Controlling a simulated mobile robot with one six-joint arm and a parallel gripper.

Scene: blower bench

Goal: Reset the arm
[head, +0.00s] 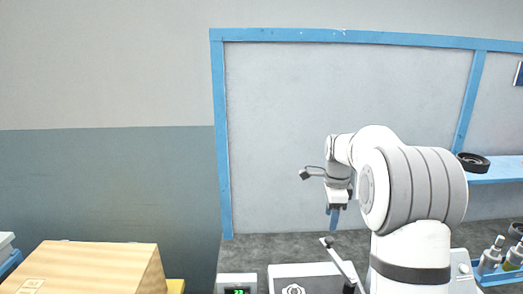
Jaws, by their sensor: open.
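My gripper (335,217) hangs from my white and grey arm in the head view, right of the middle. It points down over the dark bench top (258,248). Its blue fingers show small, and I see nothing held between them. The arm is bent, with its large grey-banded joint in front of the blue-framed panel. The gripper is above and apart from a white box with a lever (341,262) on the bench.
A wooden box (90,268) stands at the lower left. A small unit with a green display (237,286) sits at the front. A dark ring (473,162) lies on the blue shelf (500,170). A blue rack with bottles (497,265) is at the right.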

